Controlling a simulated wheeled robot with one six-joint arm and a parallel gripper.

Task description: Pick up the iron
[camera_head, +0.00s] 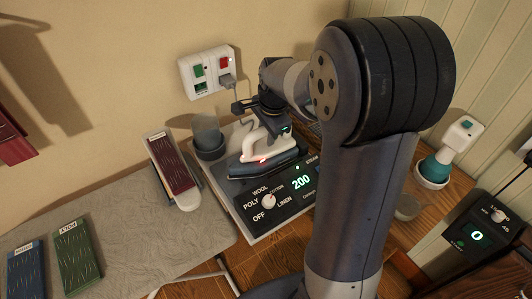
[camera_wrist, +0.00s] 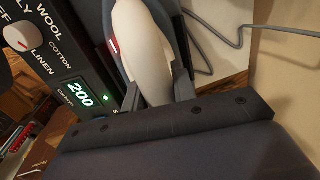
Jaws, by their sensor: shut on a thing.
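The iron (camera_head: 268,160) has a white handle and a dark blue body with a small red light. My gripper (camera_head: 262,112) reaches down onto the iron from above. In the wrist view, the white handle (camera_wrist: 142,45) lies between the two fingers of my gripper (camera_wrist: 158,92), which is shut on it. My arm hides part of the station's right side.
A grey cup (camera_head: 208,137) stands close left of the iron. A wall outlet (camera_head: 206,72) with a plugged-in cord is behind. A padded board (camera_head: 130,235) with fabric cards is at left. A white and teal bottle (camera_head: 440,158) and a dark timer box (camera_head: 478,232) are at right.

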